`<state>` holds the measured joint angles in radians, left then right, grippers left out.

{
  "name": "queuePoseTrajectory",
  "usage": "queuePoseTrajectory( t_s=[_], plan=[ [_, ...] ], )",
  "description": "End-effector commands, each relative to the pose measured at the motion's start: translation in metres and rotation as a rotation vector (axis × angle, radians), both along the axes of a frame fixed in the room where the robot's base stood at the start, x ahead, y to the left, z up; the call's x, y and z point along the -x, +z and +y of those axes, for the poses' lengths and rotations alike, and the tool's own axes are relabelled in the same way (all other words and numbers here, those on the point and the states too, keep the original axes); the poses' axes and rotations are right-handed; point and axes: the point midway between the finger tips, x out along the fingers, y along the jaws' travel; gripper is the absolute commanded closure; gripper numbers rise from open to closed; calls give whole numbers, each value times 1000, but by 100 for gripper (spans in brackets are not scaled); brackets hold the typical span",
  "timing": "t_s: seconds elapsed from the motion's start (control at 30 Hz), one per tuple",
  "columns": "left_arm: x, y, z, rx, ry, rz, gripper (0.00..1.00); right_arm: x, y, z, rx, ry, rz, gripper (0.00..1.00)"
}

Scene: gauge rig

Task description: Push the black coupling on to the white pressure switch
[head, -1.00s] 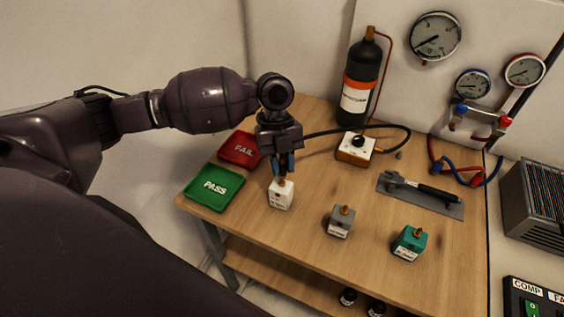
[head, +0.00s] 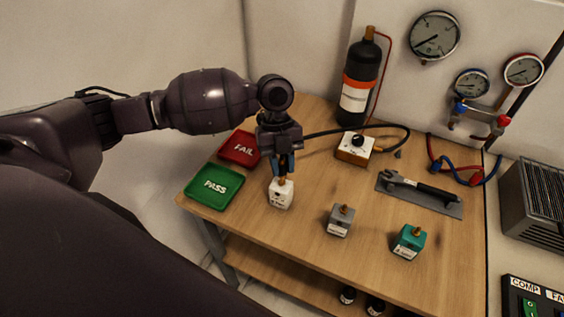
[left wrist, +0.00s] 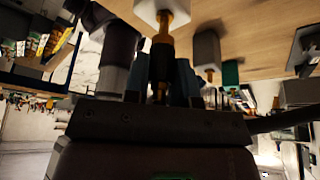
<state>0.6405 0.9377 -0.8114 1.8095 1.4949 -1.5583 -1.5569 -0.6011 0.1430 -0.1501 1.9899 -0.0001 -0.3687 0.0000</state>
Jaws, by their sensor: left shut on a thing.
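The white pressure switch (head: 281,195) stands upright on the wooden table, with a brass stub on top; it also shows in the left wrist view (left wrist: 160,12). My left gripper (head: 283,166) is directly above it, pointing down, shut on the black coupling (left wrist: 161,62) between its blue fingers. In the left wrist view the coupling is in line with the brass stub and meets its end. How far it sits over the stub I cannot tell. In the head view the gripper mostly hides the coupling. My right gripper is not in view.
A grey switch (head: 340,221) and a green switch (head: 409,242) stand to the right. Green PASS (head: 214,187) and red FAIL (head: 240,149) trays lie left. A black bottle (head: 362,84) stands behind.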

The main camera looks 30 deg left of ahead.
Motion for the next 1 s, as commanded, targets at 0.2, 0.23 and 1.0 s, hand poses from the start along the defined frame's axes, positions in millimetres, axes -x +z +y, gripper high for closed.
queuePoseTrajectory(
  t_s=[0.2, 0.23, 1.0],
  plan=[
    [0, -6, 0, 0, 0, 0, 98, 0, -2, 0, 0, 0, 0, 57],
    [0, -7, 0, 0, 0, 0, 98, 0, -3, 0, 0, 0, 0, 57],
    [0, -20, 0, 0, 0, 0, 98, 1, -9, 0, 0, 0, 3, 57]
  ],
)
